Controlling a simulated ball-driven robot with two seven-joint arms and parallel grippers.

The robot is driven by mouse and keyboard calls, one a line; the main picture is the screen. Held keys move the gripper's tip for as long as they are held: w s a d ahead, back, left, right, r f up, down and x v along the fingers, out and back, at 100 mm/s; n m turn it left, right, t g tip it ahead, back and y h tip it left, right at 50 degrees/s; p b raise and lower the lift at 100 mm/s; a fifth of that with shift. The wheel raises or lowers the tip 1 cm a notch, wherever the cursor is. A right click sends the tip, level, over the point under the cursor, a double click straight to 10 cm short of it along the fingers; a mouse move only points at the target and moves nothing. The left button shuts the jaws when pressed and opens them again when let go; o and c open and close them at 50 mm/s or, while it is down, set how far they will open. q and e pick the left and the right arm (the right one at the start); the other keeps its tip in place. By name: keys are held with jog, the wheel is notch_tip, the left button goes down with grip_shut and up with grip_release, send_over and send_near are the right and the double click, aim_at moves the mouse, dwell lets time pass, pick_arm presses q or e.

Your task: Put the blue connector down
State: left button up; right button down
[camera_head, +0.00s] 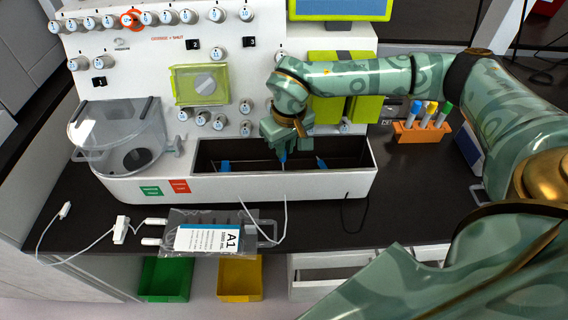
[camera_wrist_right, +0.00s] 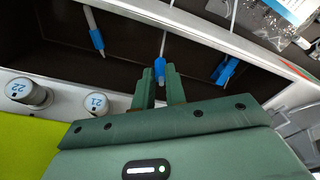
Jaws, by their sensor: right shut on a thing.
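My right gripper (camera_head: 281,143) reaches down into the dark open trough (camera_head: 210,188) at the front of the white machine. It is shut on a blue connector (camera_head: 283,157) with a pale tube. In the right wrist view the blue connector (camera_wrist_right: 160,68) sits between the tips of the right gripper (camera_wrist_right: 160,80). Two other blue connectors are in the trough, one at its left (camera_head: 225,166) and one to the right of the gripper (camera_head: 321,163). Whether the held connector touches the trough floor I cannot tell. My left gripper is not in view.
A labelled clear bag (camera_head: 205,236) with white tubes lies on the dark counter before the machine (camera_head: 120,188). An orange rack (camera_head: 420,132) with capped tubes stands at the right. Green (camera_head: 165,278) and yellow (camera_head: 240,278) bins are below. The counter right of the bag is mostly clear.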

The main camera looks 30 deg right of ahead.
aim_at(285, 160)
notch_tip(285, 160, down, 7)
jog(key=shift+w+r+b, duration=0.1)
jog(key=shift+w+b, duration=0.05)
jog(key=shift+b, duration=0.9)
jog(key=shift+d+r, duration=0.1)
jog(key=shift+r, duration=0.1)
jog(key=shift+f, duration=0.15)
jog(key=c, duration=1.4)
grip_release()
jog(key=shift+c, duration=0.2)
notch_tip(285, 160, up, 12)
jog(key=s+p, duration=0.1)
jog(key=p, duration=0.2)
jog(key=shift+s+p, duration=0.2)
jog(key=shift+p, duration=0.1)
